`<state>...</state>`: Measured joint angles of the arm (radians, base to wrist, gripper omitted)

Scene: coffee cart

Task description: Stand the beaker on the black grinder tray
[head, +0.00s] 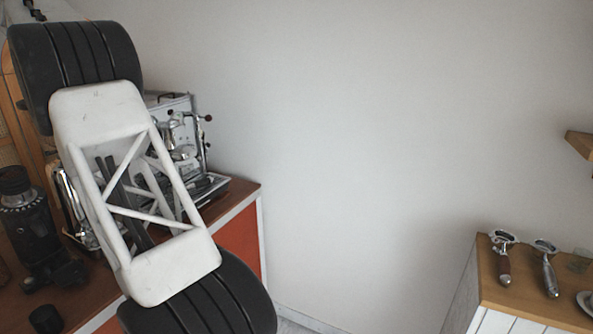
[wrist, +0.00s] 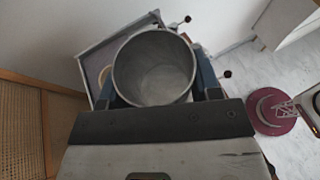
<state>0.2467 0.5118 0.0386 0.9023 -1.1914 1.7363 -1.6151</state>
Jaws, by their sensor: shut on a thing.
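The beaker (wrist: 153,67), a grey metal open-topped cup, is held between the two blue-grey fingers of my gripper (wrist: 156,88) in the wrist view. I look into its mouth and it appears empty. My gripper is shut on it, one finger on each side. In the head view the gripper and beaker do not show; my own arm covers much of the left side. The black grinder (head: 36,225) stands at the far left on the brown counter. I cannot clearly make out its tray there, and it does not show in the wrist view.
The chrome espresso machine (head: 180,125) stands behind my arm; its top (wrist: 92,57) shows below the beaker in the wrist view. A small black round object (head: 45,318) sits on the counter's front. Two portafilters (head: 504,262) lie on a right cabinet. A rattan panel (wrist: 20,125) is at left.

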